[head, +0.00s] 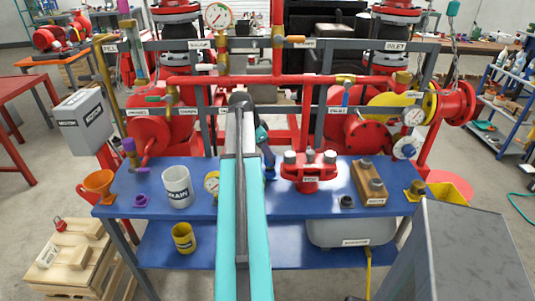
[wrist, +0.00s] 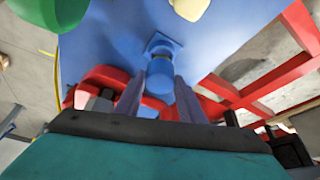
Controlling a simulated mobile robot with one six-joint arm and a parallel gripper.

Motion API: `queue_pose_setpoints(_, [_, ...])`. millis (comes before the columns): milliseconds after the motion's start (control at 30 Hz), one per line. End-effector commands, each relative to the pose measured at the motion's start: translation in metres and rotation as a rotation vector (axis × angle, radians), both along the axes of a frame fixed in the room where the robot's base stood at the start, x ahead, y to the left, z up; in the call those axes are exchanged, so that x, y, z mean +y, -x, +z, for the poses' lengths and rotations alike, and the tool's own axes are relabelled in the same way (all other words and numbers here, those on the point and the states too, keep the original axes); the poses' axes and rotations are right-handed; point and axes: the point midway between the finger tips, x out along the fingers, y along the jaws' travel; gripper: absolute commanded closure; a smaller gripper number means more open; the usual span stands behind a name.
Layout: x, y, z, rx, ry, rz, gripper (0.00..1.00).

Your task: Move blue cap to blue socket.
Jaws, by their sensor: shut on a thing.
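My gripper (wrist: 160,84) is shut on the blue cap (wrist: 160,74), a small blue cylinder between the two grey fingers in the wrist view. The blue socket (wrist: 163,43), with a squarish blue flange, shows just beyond the cap, in line with it. I cannot tell whether the cap touches the socket or how far apart they are. In the head view my arm hides the fingers and most of this spot. Only a dark blue part (head: 269,171) shows right of my arm, over the blue bench; I cannot tell if it is cap or socket.
The blue bench (head: 325,204) holds a white drain cup (head: 177,187), a gauge (head: 211,184), a red flanged valve (head: 310,171) and a wooden block with bolts (head: 369,182). An orange funnel (head: 100,184) and purple socket (head: 141,201) stand left. Red pipes rise behind.

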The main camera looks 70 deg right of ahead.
Motion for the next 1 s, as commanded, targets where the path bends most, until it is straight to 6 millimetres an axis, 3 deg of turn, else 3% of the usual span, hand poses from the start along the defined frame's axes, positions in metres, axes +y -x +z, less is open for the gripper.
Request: queue_pose_setpoints(1000, [0.000,-0.001,-0.013,-0.001,0.001,0.000,0.91])
